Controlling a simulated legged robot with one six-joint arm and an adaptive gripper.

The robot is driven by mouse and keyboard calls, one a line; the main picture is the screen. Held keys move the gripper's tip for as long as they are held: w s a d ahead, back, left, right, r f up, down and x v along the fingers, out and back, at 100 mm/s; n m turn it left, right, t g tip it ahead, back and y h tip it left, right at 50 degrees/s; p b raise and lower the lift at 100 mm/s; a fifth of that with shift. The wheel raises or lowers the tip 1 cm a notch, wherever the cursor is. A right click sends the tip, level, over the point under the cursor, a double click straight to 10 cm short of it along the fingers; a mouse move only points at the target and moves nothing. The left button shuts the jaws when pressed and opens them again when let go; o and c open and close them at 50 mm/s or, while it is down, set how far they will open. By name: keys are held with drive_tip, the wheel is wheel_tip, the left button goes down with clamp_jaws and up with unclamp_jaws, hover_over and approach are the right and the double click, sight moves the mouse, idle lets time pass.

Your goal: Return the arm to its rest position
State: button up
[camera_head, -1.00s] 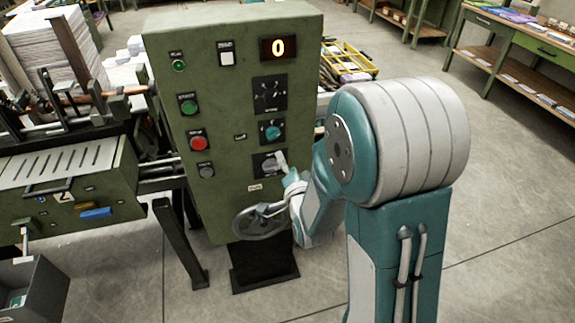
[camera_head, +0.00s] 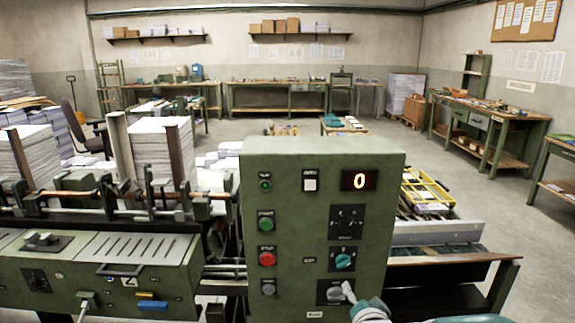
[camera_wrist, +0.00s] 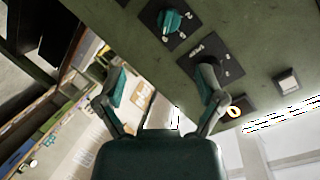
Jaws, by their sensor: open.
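My gripper (camera_wrist: 162,88) is open in the wrist view, its two fingers spread with no object held between them. In the head view, part of my gripper shows at the bottom edge, with one pale finger (camera_head: 348,291) beside the lower grey knob (camera_head: 334,294). Most of my arm is below the picture. The green control cabinet (camera_head: 283,220) stands directly in front.
The cabinet carries a teal knob (camera_head: 343,260), a red button (camera_head: 267,258) and a display (camera_head: 360,180) reading 0. Feeder machinery (camera_head: 110,275) with paper stacks (camera_head: 160,145) is at left. A yellow crate (camera_head: 428,192) lies right of the cabinet. Open floor (camera_head: 470,190) is at right.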

drive_tip(key=s+r+n+g, duration=0.3)
drive_tip(key=s+n+g, duration=0.1)
drive_tip(key=s, duration=0.7)
drive_tip(key=s+r+n+g, duration=0.4)
drive_tip(key=s+n+g, duration=0.1)
drive_tip(key=s, duration=0.7)
drive_tip(key=shift+a, duration=0.2)
drive_tip(key=shift+o, duration=0.3)
drive_tip(key=shift+w, duration=0.1)
